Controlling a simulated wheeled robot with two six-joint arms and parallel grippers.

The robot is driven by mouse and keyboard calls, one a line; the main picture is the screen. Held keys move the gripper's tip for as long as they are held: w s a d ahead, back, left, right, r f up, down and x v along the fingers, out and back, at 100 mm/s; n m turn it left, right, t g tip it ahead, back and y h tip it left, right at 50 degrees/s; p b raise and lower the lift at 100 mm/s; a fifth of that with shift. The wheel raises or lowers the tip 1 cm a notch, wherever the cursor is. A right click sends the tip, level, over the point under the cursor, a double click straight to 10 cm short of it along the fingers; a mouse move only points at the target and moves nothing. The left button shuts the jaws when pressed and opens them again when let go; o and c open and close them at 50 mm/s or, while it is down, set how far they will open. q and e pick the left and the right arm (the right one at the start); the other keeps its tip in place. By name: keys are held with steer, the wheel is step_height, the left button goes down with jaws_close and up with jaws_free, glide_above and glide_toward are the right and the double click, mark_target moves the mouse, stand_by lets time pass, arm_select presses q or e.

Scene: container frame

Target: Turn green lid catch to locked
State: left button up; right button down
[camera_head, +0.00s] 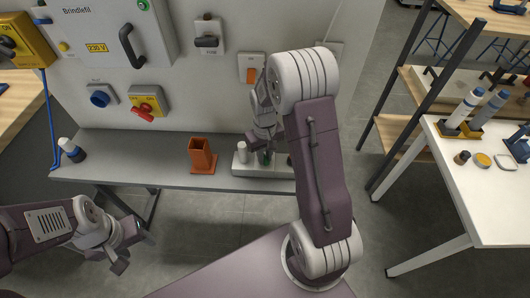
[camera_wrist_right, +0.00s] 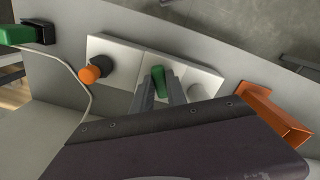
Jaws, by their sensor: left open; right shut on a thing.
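The green lid catch (camera_wrist_right: 158,78) stands on the middle part of a pale panel (camera_wrist_right: 120,52) in the right wrist view. My right gripper (camera_wrist_right: 158,94) is shut on the green catch, one finger on each side. Its fingertips are hard to see in the head view. Whether the catch stands at locked cannot be read. My left gripper (camera_head: 124,256) is open and empty, in front of the bench.
An orange and black knob (camera_wrist_right: 92,73) and a whitish knob (camera_wrist_right: 197,92) flank the catch. An orange holder (camera_head: 202,156) stands left of the block on the bench (camera_head: 150,172). A wall panel with switches rises behind. A white table (camera_head: 475,190) stands right.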

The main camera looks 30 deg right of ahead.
steer(key=m+p, duration=0.1)
steer(key=m, duration=0.2)
steer(key=shift+a+m+p, duration=0.1)
steer(key=shift+m+p, duration=0.55)
steer(key=shift+m, duration=0.75)
steer(key=c, duration=1.3)
jaws_free()
step_height(320, 180, up, 9)
steer(key=shift+r, duration=0.1)
